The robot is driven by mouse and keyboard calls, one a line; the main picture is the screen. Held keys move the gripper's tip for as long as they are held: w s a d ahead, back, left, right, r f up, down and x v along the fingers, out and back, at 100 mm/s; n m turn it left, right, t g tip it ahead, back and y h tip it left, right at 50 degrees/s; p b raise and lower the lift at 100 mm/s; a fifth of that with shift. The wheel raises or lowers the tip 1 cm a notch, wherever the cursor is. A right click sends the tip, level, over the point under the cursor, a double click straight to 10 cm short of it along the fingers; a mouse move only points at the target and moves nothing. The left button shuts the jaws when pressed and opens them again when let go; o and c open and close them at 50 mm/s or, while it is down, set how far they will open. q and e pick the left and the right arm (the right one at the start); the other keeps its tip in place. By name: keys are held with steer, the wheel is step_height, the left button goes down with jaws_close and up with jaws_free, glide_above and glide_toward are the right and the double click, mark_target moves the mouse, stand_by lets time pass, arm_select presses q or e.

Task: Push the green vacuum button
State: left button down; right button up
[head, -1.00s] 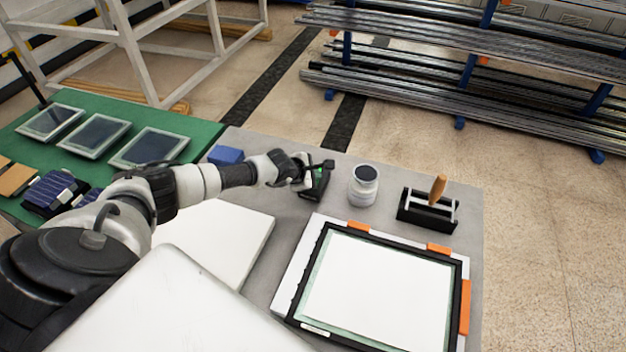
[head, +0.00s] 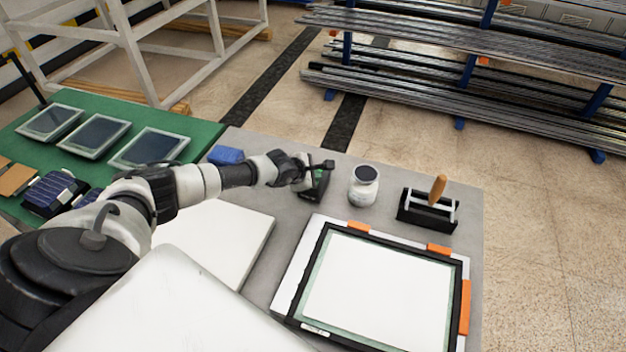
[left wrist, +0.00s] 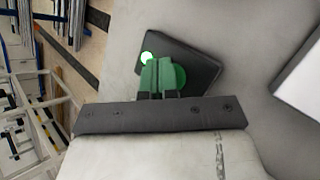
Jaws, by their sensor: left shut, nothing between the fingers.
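The vacuum control box (head: 318,186) is a small dark box on the grey table. In the left wrist view (left wrist: 205,60) it shows a round green button (left wrist: 181,76) and a small glowing green lamp (left wrist: 147,58). My left gripper (head: 326,167) is over the box. Its fingers (left wrist: 161,72) are shut together with nothing between them, and they overlap part of the button in the left wrist view. I cannot tell whether the fingertips touch the button or whether it is pressed down. My right gripper is not in view.
A white jar (head: 363,190) stands just right of the box, then a black holder (head: 425,212) with a wooden-handled tool. A framed white panel (head: 380,290) lies in front. A blue block (head: 226,155) sits to the left. A green mat (head: 205,133) lies beyond.

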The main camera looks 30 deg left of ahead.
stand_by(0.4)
arm_select(q)
steer(key=shift+f+b, duration=0.45)
steer(key=shift+b, duration=0.05)
steer(key=shift+r, duration=0.15)
steer(key=shift+r+p, duration=0.2)
steer(key=shift+p, duration=0.2)
steer(key=shift+r, duration=0.25)
step_height(320, 180, up, 6)
steer(key=p, duration=0.5)
steer(key=shift+f, duration=0.15)
